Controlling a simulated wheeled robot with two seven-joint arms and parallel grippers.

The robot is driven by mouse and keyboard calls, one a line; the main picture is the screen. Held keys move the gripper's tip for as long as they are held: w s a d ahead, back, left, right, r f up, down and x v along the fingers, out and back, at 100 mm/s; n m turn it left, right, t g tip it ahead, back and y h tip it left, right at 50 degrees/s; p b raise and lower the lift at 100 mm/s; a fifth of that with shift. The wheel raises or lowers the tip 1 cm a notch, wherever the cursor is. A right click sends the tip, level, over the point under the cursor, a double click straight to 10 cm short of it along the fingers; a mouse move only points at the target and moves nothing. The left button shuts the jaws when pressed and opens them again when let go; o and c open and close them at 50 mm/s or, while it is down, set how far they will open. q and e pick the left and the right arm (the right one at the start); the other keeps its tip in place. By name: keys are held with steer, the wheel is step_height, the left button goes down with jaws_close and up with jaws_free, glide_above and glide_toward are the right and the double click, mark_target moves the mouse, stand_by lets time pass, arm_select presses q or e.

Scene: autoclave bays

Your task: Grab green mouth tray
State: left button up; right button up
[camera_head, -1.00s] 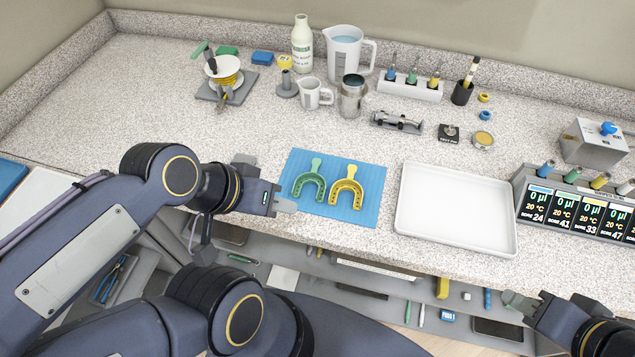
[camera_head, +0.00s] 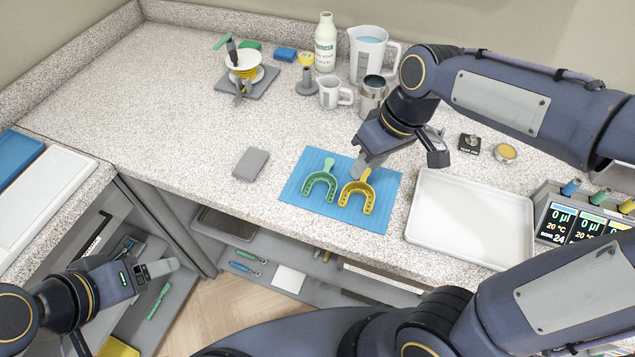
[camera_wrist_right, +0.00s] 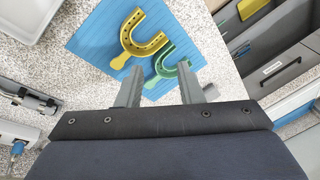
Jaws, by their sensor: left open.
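The green mouth tray (camera_head: 322,178) lies on a blue mat (camera_head: 382,212), left of the yellow mouth tray (camera_head: 357,188). My right gripper (camera_head: 400,160) is open and empty, above the back of the mat near the yellow tray's handle. In the right wrist view, the green tray (camera_wrist_right: 166,71) appears ahead of the spread fingers of the right gripper (camera_wrist_right: 160,72), with the yellow tray (camera_wrist_right: 150,47) beyond it. No contact shows. My left gripper (camera_head: 158,269) is open and empty at the lower left, off the counter's front edge.
A white tray (camera_head: 418,230) lies right of the mat. A grey block (camera_head: 251,164) lies to its left. A metal cup (camera_head: 371,98), mug (camera_head: 334,92), pitcher (camera_head: 366,60) and bottle (camera_head: 325,42) stand behind. Shelves lie below the front edge.

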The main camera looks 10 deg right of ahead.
mark_target(333, 183)
steer(key=w+a+f+n+h, duration=0.1)
steer(key=w, duration=0.1)
steer(key=w+a+f+n+h, duration=0.1)
steer(key=w+a, duration=0.1)
steer(key=w+a+f+n+g+b, duration=0.1)
steer(key=w, duration=0.1)
steer(key=shift+w+a+f+h, duration=0.1)
steer(key=shift+w+a+h, duration=0.05)
steer(key=shift+h, duration=0.25)
step_height(333, 183, down, 8)
steer(key=shift+w+a+r+p, duration=0.1)
steer(key=shift+w+p, duration=0.05)
steer(key=shift+p, duration=0.15)
jaws_close()
